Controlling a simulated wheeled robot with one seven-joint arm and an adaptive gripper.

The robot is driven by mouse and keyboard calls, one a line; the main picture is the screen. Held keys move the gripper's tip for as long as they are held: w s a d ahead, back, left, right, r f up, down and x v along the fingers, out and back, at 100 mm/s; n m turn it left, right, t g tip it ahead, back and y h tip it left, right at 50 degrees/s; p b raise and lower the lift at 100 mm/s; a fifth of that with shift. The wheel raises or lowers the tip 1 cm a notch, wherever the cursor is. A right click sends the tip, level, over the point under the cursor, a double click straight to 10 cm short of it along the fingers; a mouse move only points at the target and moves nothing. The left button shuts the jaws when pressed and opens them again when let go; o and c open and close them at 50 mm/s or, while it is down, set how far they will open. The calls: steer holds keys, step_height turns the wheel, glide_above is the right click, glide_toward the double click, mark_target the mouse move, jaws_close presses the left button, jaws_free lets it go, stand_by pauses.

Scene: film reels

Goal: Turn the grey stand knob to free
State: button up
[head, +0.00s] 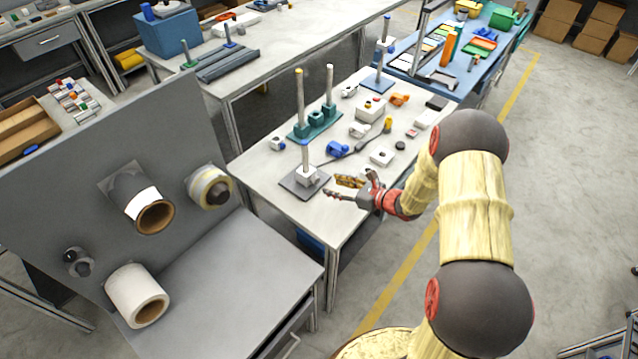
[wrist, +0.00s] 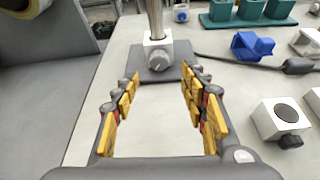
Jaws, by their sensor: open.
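The grey stand has a flat dark grey base plate (head: 291,186), an upright pole (head: 305,132) and a white clamp block (head: 307,175) around the foot of the pole. In the wrist view the round grey stand knob (wrist: 159,60) is on the near face of the white block (wrist: 157,42), with a light mark on it. The marking for free cannot be read. My gripper (head: 344,188) is open and empty, on the near right side of the stand. In the wrist view my gripper (wrist: 160,100) has its fingers spread wide, with the knob ahead between the fingertips and apart from them.
A teal base (head: 315,126) with two poles stands behind the stand. A grey panel (head: 80,180) with film reels (head: 155,215) rises at left. The table's near corner is bare.

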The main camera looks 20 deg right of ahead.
mark_target(318, 182)
steer(key=b+x, duration=0.1)
steer(key=x, duration=0.6)
steer(key=shift+c, duration=0.6)
jaws_close()
